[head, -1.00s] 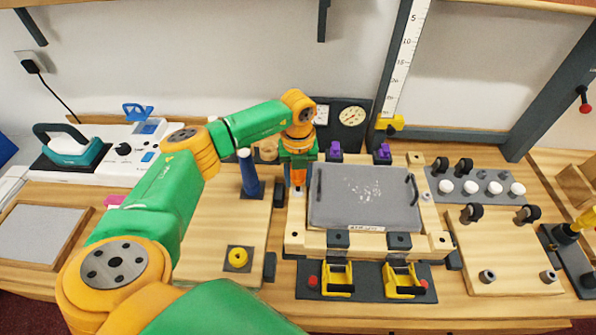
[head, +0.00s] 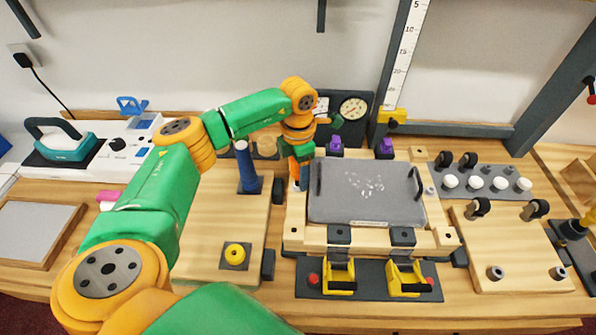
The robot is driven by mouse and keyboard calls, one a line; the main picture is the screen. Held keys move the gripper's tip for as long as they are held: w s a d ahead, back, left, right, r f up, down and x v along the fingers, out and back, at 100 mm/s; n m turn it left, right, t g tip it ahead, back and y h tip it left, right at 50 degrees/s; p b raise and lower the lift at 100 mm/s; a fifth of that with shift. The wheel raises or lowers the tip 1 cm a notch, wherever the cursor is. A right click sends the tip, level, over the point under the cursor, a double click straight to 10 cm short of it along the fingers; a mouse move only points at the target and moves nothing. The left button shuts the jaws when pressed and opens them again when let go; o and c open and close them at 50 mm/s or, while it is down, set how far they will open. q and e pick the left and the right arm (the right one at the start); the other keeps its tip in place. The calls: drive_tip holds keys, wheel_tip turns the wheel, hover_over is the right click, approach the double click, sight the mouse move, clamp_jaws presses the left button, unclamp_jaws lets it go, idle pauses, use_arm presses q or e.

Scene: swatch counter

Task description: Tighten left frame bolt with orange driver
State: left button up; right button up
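A wooden frame (head: 294,238) surrounds a dark grey plate (head: 365,192) at mid-counter. My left gripper (head: 298,176) points down over the frame's left rail. It appears shut on the orange driver (head: 294,170), of which only a narrow orange part shows; a pale and blue part shows just below. The driver stands about upright. The left frame bolt is hidden under the gripper and driver, so I cannot tell whether the tip touches it. A small grey bolt head (head: 429,191) shows on the right rail. My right gripper is not in view.
A blue post (head: 247,170) stands close left of my gripper on a wooden board. Purple clamps (head: 336,143) stand behind the frame, yellow clamps (head: 339,277) in front. A yellow-handled tool (head: 586,219) stands at the far right.

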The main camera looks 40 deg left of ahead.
use_arm(q)
drive_tip(key=n+p, duration=0.1)
drive_tip(key=n, duration=0.2)
drive_tip(key=shift+r, duration=0.2)
drive_tip(key=n+p, duration=0.3)
drive_tip(key=n, duration=0.7)
drive_tip(key=shift+a+r+p, duration=0.1)
drive_tip(key=shift+p, duration=0.2)
drive_tip(key=shift+n, duration=0.8)
drive_tip(key=shift+f, duration=0.25)
clamp_jaws()
drive_tip(key=shift+w+f+m+b, duration=0.1)
drive_tip(key=shift+f+m+b, duration=0.1)
drive_tip(key=shift+m+b, duration=0.35)
drive_tip(key=m+b, duration=0.1)
drive_tip(key=m, duration=0.2)
drive_tip(key=shift+f, duration=0.15)
drive_tip(key=m+b, duration=0.1)
drive_tip(key=m, duration=0.5)
drive_tip(key=m+b, duration=0.1)
drive_tip(key=m, duration=0.1)
drive_tip(key=shift+m, duration=0.35)
drive_tip(key=shift+r+m, duration=0.3)
drive_tip(key=shift+m, duration=0.6)
unclamp_jaws()
